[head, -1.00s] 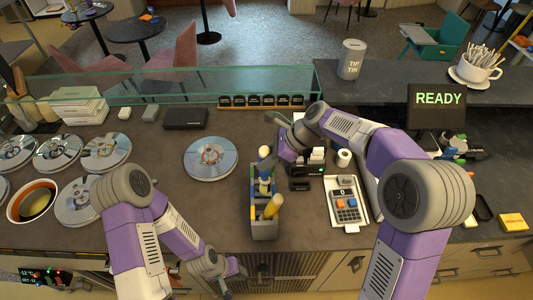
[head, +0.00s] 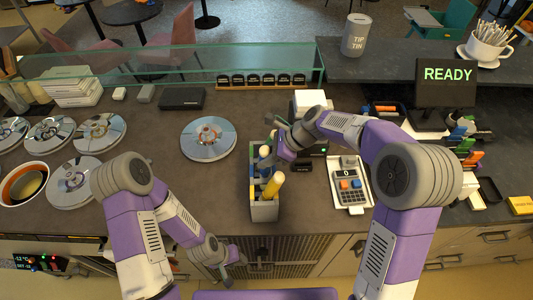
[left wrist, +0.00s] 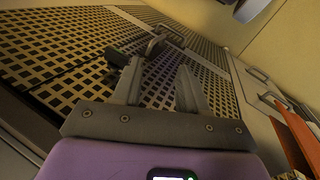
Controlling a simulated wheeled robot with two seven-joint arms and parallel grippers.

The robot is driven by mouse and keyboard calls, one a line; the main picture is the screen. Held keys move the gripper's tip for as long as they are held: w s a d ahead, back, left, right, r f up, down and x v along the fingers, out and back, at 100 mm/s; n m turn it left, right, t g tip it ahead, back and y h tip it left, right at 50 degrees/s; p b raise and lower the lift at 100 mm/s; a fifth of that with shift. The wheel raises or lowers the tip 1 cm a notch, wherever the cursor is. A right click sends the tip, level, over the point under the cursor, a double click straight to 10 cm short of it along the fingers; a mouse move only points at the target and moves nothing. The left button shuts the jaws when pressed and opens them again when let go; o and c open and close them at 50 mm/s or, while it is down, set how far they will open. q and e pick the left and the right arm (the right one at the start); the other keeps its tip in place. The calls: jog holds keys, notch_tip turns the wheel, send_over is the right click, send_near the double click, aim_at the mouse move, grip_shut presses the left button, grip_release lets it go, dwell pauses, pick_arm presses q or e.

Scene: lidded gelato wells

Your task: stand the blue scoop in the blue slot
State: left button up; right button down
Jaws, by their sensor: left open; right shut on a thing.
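A grey caddy (head: 264,211) with coloured slots stands near the counter's front edge in the head view. A yellow-handled scoop (head: 273,186) leans in its front part. My right gripper (head: 270,157) is at the caddy's back end, shut on what looks like the blue scoop (head: 264,151), of which only a small blue part shows. The arm hides much of it, and I cannot tell whether it is inside a slot. My left gripper (head: 235,268) is open and empty, low in front of the counter; its spread fingers show in the left wrist view (left wrist: 155,85).
A calculator-like keypad on a tray (head: 350,186) lies right of the caddy. A round metal lid (head: 208,139) lies to its left, with more lids and an open well (head: 23,184) further left. A glass guard (head: 180,65) runs behind. Counter between lid and caddy is clear.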

jog(key=shift+f, duration=0.2)
jog(key=c, duration=0.7)
grip_release()
jog(key=shift+o, duration=0.2)
jog(key=d+r+p, duration=0.3)
jog(key=r+p, duration=0.6)
jog(key=shift+s+d, duration=0.15)
jog(key=shift+s, duration=0.1)
